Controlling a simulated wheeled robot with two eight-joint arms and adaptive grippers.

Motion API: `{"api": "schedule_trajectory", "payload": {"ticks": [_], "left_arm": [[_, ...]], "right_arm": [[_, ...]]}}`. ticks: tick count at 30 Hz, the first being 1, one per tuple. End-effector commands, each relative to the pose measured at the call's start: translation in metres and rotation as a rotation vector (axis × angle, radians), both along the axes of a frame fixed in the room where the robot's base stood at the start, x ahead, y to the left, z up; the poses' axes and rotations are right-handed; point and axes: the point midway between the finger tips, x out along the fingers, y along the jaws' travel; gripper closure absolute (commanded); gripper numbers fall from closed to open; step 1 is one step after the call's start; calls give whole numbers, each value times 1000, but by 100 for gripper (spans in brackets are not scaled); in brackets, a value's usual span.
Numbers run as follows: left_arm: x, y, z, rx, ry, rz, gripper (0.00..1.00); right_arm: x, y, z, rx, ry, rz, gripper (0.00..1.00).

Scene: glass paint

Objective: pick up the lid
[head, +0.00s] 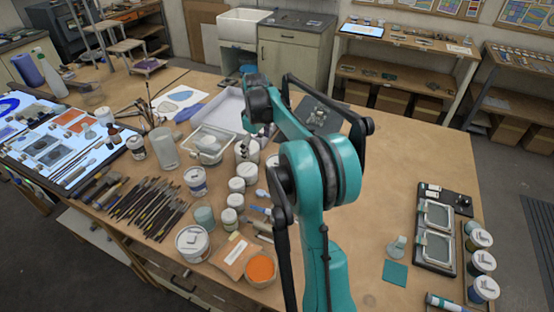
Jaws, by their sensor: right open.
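My teal right arm reaches up from the bottom middle, and its right gripper (243,150) points down over the jar group, small and partly hidden by my own arm. It is open, and I see nothing held in it. Below it stand small white-topped jars (237,184) in a rough column. A larger pale jar (248,150) is right beside the fingers. I cannot tell which white top is the task's lid, or whether the fingers touch anything. My left gripper is not in view.
A clear tub (208,143) and a pale tray (228,107) stand left of and behind the gripper. The table's right middle (410,170) is bare.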

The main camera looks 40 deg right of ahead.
Motion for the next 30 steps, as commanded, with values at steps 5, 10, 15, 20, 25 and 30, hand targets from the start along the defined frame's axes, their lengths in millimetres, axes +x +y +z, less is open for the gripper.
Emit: {"api": "schedule_trajectory", "payload": {"ticks": [5,10,15,20,25,30], "left_arm": [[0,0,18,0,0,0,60],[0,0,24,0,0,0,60],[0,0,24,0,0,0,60],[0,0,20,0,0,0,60],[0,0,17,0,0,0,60],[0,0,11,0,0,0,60]], "right_arm": [[20,-64,-32,24,83,60,0],[23,-96,-57,44,127,101,0],[23,-106,-73,51,140,115,0],[22,-106,-92,51,140,115,0],[21,-105,-108,51,140,115,0],[20,-104,-135,50,140,115,0]]}}
